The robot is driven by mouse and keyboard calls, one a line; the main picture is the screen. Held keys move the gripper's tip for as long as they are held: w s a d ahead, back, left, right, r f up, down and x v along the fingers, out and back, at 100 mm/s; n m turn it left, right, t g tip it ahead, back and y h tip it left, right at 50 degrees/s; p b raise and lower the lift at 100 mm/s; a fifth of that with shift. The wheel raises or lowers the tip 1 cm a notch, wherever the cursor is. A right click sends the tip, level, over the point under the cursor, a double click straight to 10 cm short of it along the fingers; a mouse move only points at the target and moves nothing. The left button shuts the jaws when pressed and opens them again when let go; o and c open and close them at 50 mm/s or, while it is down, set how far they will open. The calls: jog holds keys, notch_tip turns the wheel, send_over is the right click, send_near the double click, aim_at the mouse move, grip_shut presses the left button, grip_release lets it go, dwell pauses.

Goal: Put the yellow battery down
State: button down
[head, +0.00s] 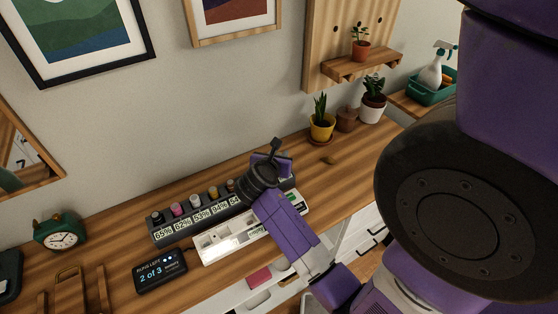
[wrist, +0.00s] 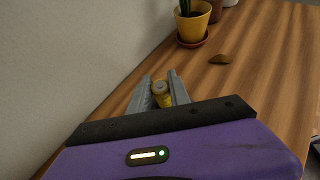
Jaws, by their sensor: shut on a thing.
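My gripper (wrist: 160,82) is shut on the yellow battery (wrist: 161,96), which shows end-on between the two grey fingers in the wrist view. In the head view my purple gripper and wrist are over the right end of the dark charger (head: 178,236). The fingertips and the battery cannot be made out there. The charger holds a row of upright batteries, including a pink one (head: 177,209) and an orange-yellow one (head: 213,192). Percentage displays run along its front. My arm hides its right part, so I cannot tell whether the held battery touches anything.
A white tray (head: 212,250) lies in front of the charger, partly behind my arm. A black display (head: 160,271) reads "2 of 3". A green clock (head: 60,232) stands left. A yellow plant pot (head: 322,127) stands right, with a small brown piece (wrist: 220,59) on bare wood nearby.

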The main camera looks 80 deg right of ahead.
jog(key=shift+f, duration=1.2)
jog(key=shift+f, duration=0.1)
jog(key=c, duration=1.5)
grip_release()
